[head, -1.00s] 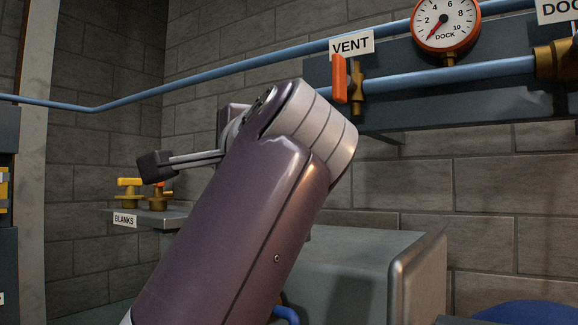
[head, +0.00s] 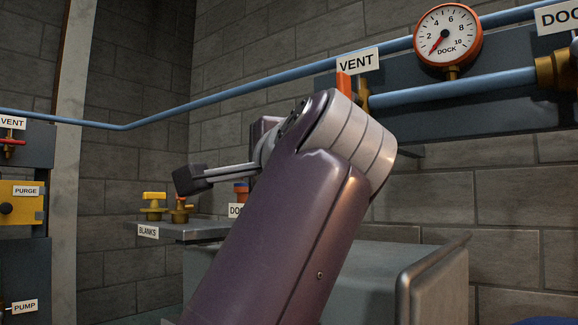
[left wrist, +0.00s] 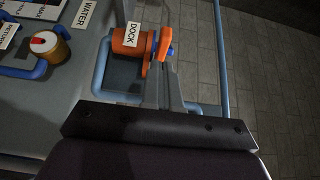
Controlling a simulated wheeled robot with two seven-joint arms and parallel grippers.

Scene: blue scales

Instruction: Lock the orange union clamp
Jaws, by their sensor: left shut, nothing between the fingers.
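The orange union clamp (left wrist: 124,40), with a white DOCK label, is in the upper middle of the left wrist view. An upright orange piece with a blue part stands at its right side. I cannot tell whether it is locked. My left gripper (left wrist: 166,72) is shut and empty, its grey fingers pointing at the orange piece and overlapping it in the picture; contact is unclear. In the head view my mauve left arm (head: 280,235) fills the middle. Behind it, an orange and blue fitting (head: 241,189) with a partly hidden label shows. My right gripper is not in view.
A BLANKS shelf (head: 185,228) with yellow fittings stands left of my arm. A VENT valve handle (head: 343,86) and the DOCK gauge (head: 448,36) are on the wall.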

